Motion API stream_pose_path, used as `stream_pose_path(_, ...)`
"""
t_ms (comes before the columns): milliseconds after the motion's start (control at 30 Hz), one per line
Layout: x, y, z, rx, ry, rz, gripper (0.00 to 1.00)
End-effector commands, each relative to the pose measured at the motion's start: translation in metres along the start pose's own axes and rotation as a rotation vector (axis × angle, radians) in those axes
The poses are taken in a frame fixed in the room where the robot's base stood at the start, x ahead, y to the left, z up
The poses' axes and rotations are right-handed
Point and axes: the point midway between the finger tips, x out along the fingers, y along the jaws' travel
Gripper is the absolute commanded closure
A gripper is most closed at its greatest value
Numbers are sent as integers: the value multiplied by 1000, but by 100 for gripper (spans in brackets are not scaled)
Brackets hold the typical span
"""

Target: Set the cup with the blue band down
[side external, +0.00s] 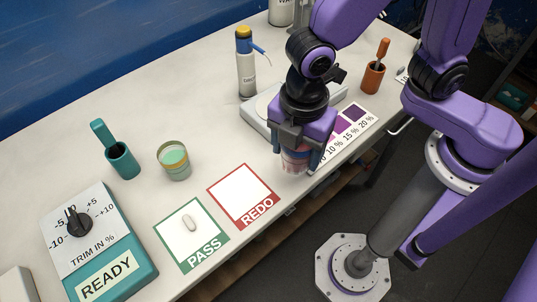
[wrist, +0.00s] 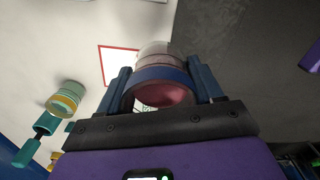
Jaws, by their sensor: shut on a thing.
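The cup with the blue band (side external: 294,161) holds something pinkish. It is between the fingers of my gripper (side external: 296,148), which is shut on it. In the side view it is over the front part of the table, right of the REDO card (side external: 243,197) and beside the purple colour chart (side external: 352,122). In the wrist view the cup (wrist: 160,92) sits between both blue fingers, its band facing the camera. I cannot tell whether its base touches the table. A second cup (side external: 174,160), with teal contents and a yellowish band, stands left of the REDO card.
The PASS card (side external: 208,252) carries a small pale object. The trim box (side external: 107,265) is at the front left, a teal holder (side external: 122,161) behind it. A wash bottle (side external: 245,68), a pale device (side external: 257,112) and an orange holder (side external: 372,77) stand further back. The table's front edge is close.

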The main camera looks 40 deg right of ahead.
Motion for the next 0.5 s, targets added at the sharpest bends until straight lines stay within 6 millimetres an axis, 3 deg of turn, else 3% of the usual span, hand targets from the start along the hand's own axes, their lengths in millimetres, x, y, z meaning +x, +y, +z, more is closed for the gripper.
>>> stream_pose_path(200, -12, -22, 12, -3, 3, 2, 72)
stream_pose_path(500, -19, -28, 26, -36, 2, 2, 72)
